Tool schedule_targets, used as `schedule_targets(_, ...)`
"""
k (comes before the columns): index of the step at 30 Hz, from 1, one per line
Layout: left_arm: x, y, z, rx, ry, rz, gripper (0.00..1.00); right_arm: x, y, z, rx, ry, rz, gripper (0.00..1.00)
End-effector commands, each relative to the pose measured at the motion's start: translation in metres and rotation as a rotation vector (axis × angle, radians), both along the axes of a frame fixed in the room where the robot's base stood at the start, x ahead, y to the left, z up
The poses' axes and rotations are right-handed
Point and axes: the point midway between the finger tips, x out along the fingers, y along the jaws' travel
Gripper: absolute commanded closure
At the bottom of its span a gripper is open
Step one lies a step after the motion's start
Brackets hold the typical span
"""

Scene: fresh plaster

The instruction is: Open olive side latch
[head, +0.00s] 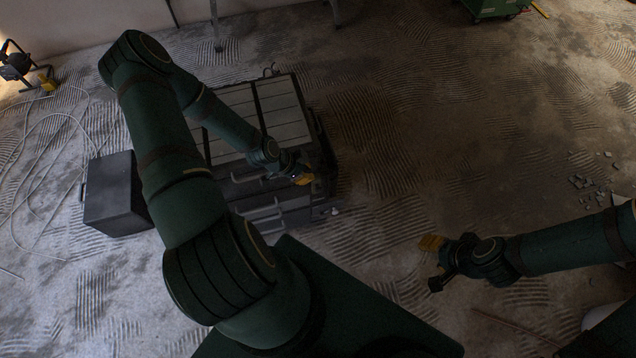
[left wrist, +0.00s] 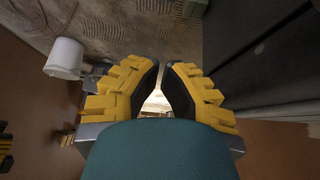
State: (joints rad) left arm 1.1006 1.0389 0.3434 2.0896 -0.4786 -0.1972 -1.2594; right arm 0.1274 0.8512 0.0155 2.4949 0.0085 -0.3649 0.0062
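A dark grey chest with a ribbed lid (head: 282,110) and bar handles on its front stands on the floor left of centre in the head view. My left gripper (head: 303,178) is at its front right corner. In the left wrist view, the yellow-and-black fingers (left wrist: 164,64) nearly meet at the tips, with a narrow gap; I cannot tell whether they hold anything. A dark panel (left wrist: 262,62), apparently the chest, lies right of them. I cannot make out an olive latch.
A dark box (head: 112,195) stands left of the chest. Pale cable (head: 45,140) lies on the left floor and rubble (head: 590,188) on the right. A white bucket (left wrist: 64,58) shows in the left wrist view.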

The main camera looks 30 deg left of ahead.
Motion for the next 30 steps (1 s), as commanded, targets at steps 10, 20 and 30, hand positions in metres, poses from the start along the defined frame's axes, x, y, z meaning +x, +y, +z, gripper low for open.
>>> schedule_targets(10, 0.021, -0.020, -0.044, -0.003, 0.001, -0.001, 1.00, -0.002, 0.000, -0.008, 0.001, 0.005, 0.004, 0.53)
schedule_targets(20, 0.039, -0.034, -0.097, -0.001, 0.003, 0.004, 1.00, -0.005, 0.001, -0.016, 0.003, 0.011, 0.010, 0.53)
schedule_targets(30, 0.035, -0.031, -0.121, -0.001, 0.001, 0.002, 1.00, -0.007, 0.001, -0.020, 0.003, 0.014, 0.012, 0.53)
